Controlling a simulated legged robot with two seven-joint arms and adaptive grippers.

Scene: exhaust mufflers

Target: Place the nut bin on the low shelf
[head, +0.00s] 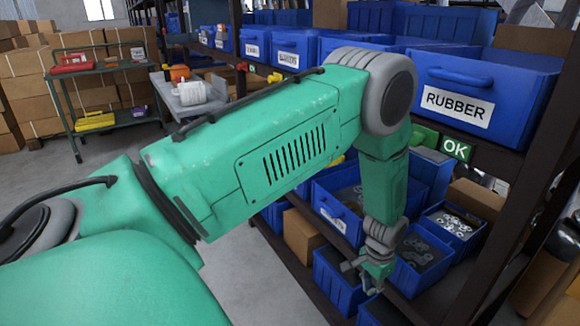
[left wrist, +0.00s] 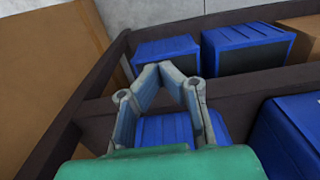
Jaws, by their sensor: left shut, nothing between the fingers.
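My left gripper (head: 372,284) reaches down at the lower shelf (head: 292,270), over and beside blue bins. In the left wrist view its fingers (left wrist: 166,68) meet at the tips, with nothing between them. A blue bin (left wrist: 165,128) shows behind and below the fingers; contact cannot be told. In the head view, blue bins with metal parts stand right of the gripper, one near (head: 428,272) and one farther right (head: 462,240). Another blue bin (head: 332,282) is just left of it. Which one is the nut bin I cannot tell. My right gripper is not in view.
Large blue bins, one labelled RUBBER (head: 490,88), fill the upper shelf. A green OK sign (head: 456,149) hangs on its edge. Cardboard boxes (head: 302,238) stand among the lower bins. A green cart (head: 120,118) stands left; floor between is clear.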

